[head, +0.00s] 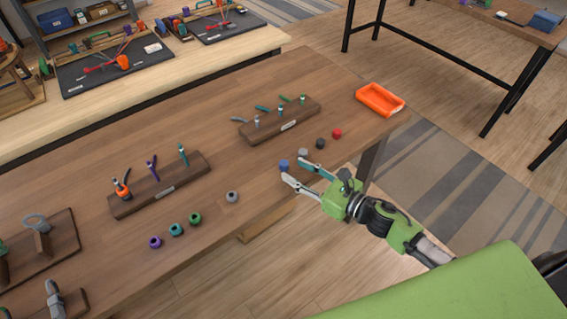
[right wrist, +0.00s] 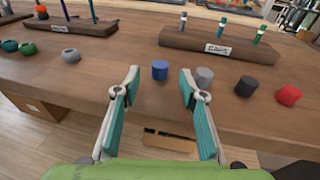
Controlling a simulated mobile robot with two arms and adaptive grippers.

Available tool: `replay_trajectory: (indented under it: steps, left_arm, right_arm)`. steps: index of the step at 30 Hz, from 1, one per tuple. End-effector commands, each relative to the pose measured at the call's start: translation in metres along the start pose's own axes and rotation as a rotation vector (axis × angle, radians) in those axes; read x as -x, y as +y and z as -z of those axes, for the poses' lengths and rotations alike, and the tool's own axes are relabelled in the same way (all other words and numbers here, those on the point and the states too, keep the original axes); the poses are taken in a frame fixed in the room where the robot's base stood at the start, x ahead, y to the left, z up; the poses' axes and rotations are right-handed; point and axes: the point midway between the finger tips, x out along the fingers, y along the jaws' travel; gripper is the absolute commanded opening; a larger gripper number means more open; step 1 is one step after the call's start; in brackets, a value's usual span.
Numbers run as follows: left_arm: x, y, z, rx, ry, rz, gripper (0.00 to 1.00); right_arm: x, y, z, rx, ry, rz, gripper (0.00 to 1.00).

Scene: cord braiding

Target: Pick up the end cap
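Several small cylindrical caps stand in a row near the table's front edge: a blue cap (head: 284,165), a grey cap (head: 303,153), a black cap (head: 320,143) and a red cap (head: 337,133). My right gripper (head: 294,169) is open and empty at the front edge. In the right wrist view the blue cap (right wrist: 160,70) stands beyond and between the open fingertips, with no visible contact. The grey cap (right wrist: 204,77) is just right of the right fingertip. My left gripper is not in view.
Behind the caps is a wooden rack (head: 282,122) with upright pegs; another rack (head: 160,186) is to the left. Purple, teal, green and grey holed pieces (head: 232,197) stand along the front edge. An orange tray (head: 380,99) lies at the right end.

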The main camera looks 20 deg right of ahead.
Motion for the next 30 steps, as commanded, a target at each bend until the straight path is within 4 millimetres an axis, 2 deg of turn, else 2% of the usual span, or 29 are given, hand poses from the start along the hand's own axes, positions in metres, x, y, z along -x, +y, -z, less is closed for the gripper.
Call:
replay_trajectory:
  steps: [5,13,22,23,24,27,30]
  left_arm:
    - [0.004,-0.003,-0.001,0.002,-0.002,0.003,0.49]
    - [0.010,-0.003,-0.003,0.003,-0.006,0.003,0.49]
    - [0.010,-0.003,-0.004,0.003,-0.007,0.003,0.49]
    - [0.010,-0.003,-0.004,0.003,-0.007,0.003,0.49]
    - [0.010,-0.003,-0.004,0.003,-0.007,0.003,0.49]
    - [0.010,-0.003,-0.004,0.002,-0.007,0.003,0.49]
    - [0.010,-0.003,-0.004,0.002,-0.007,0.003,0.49]
  right_arm:
    - [-0.014,0.000,-0.002,-0.002,-0.002,0.001,0.38]
    - [-0.051,0.000,-0.001,-0.003,-0.001,0.001,0.38]
    - [-0.057,0.000,0.001,-0.001,0.001,0.000,0.38]
    - [-0.057,0.000,0.001,-0.001,0.001,0.000,0.36]
    - [-0.057,0.000,0.001,-0.001,0.000,0.000,0.26]
    - [-0.057,0.000,0.001,-0.001,0.000,0.000,0.09]
    - [-0.057,0.000,0.000,-0.001,0.000,0.000,0.09]
